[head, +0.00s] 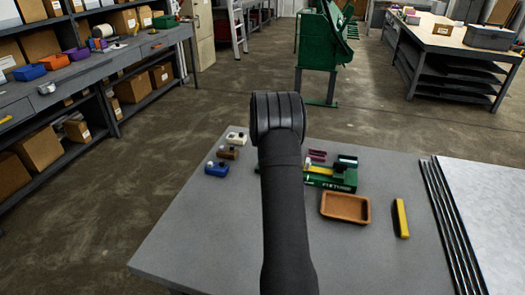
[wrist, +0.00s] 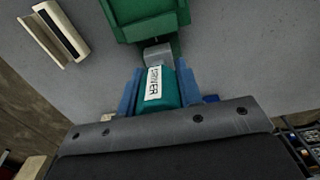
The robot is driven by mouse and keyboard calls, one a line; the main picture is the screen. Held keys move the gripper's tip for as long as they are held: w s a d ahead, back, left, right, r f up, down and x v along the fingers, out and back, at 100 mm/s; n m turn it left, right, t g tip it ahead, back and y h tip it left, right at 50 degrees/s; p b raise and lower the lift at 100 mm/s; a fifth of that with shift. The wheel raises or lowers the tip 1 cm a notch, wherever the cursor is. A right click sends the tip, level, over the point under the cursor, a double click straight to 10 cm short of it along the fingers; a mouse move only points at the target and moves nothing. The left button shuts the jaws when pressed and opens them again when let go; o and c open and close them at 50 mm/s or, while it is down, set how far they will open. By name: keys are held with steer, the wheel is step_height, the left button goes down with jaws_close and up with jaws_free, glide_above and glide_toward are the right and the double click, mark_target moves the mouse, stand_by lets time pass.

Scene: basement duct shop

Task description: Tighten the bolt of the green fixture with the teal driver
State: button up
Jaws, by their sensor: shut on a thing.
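The green fixture (head: 340,181) sits on the grey table (head: 200,245), partly hidden behind my arm in the head view. A yellow strip shows on it. In the wrist view a green body (wrist: 145,17) lies just ahead of my gripper (wrist: 159,80). The gripper's blue fingers are shut on the teal driver (wrist: 172,88), which has a white label. A grey block-like piece (wrist: 157,54) lies between the driver and the green body; I cannot tell whether it is driver tip or fixture part. I cannot make out the bolt. My arm hides gripper and driver in the head view.
A brown tray (head: 345,219) and a yellow bar (head: 401,218) lie right of my arm. Blue (head: 216,170), brown (head: 228,153) and white (head: 237,138) pieces lie left. Dark rods (head: 447,225) run along the right. The front left of the table is clear.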

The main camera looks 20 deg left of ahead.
steer(key=shift+f, duration=0.25)
stand_by(0.3)
steer(key=shift+m, duration=1.7)
